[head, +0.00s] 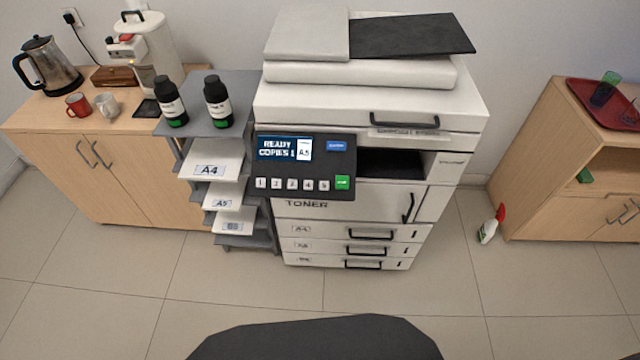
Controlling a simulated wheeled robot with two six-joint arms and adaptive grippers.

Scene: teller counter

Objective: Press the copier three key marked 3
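The copier (350,110) is a large white machine in the middle of the head view. Its dark control panel (343,168) faces me at the front left. The display reads READY and COPIES 1, with A5 on a white patch beside it. A row of white number keys runs along the lower part of the panel. The key marked 3 (292,184) is the middle one, between the keys marked 2 (276,184) and 4 (308,185). A green key (342,183) sits at the row's right end. Neither of my grippers is in view.
A grey paper rack (247,100) with two black toner bottles stands left of the copier. A wooden cabinet (130,150) with kettle and mugs is further left. Another cabinet (535,160) with a red tray is at right. A spray bottle (489,227) stands on the floor. Floor before the copier is clear.

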